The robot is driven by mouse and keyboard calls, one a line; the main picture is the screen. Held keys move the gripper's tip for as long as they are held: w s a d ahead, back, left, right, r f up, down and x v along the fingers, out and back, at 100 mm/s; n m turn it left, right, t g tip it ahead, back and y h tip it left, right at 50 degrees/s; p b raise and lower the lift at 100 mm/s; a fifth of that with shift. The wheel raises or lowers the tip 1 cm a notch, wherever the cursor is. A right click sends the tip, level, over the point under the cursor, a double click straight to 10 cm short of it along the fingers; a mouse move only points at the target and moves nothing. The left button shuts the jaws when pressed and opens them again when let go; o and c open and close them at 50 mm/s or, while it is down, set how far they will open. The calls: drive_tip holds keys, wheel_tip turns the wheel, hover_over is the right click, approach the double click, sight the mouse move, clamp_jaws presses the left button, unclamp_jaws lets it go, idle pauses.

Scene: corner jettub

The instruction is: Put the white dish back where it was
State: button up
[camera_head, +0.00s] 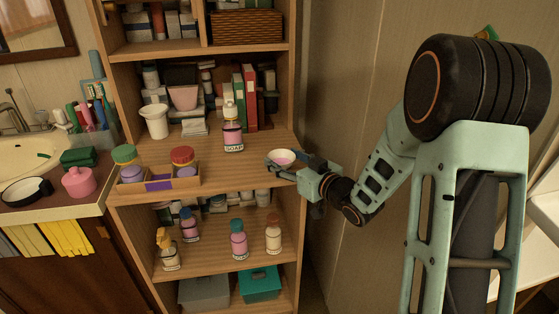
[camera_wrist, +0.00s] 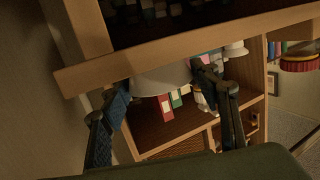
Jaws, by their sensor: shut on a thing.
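The small white dish (camera_head: 281,161) is at the right front end of the open shelf at counter height, with something pinkish inside it. My gripper (camera_head: 298,163) reaches in from the right and is shut on the dish. In the wrist view the white dish (camera_wrist: 158,82) is between the two dark fingers of my gripper (camera_wrist: 163,84). I cannot tell whether the dish touches the shelf board (camera_head: 222,170) or is held just above it.
A pink soap bottle (camera_head: 232,137) stands left of the dish. Farther left is a wooden tray (camera_head: 160,184) with two jars. Binders (camera_head: 245,97) and a white pot (camera_head: 156,121) stand behind. The board between bottle and tray is clear. The shelf's right side wall is close to my gripper.

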drive_tip(key=o, duration=0.9)
drive_tip(key=shift+f, duration=0.2)
drive_tip(key=shift+c, duration=0.2)
drive_tip(key=o, duration=0.5)
drive_tip(key=shift+c, duration=0.2)
drive_tip(key=shift+r, duration=0.2)
drive_tip(key=shift+s+d+r, duration=0.1)
drive_tip(key=shift+s+d, duration=0.15)
drive_tip(key=p+v, duration=0.2)
drive_tip(key=v, duration=0.9)
drive_tip(key=shift+s, duration=0.2)
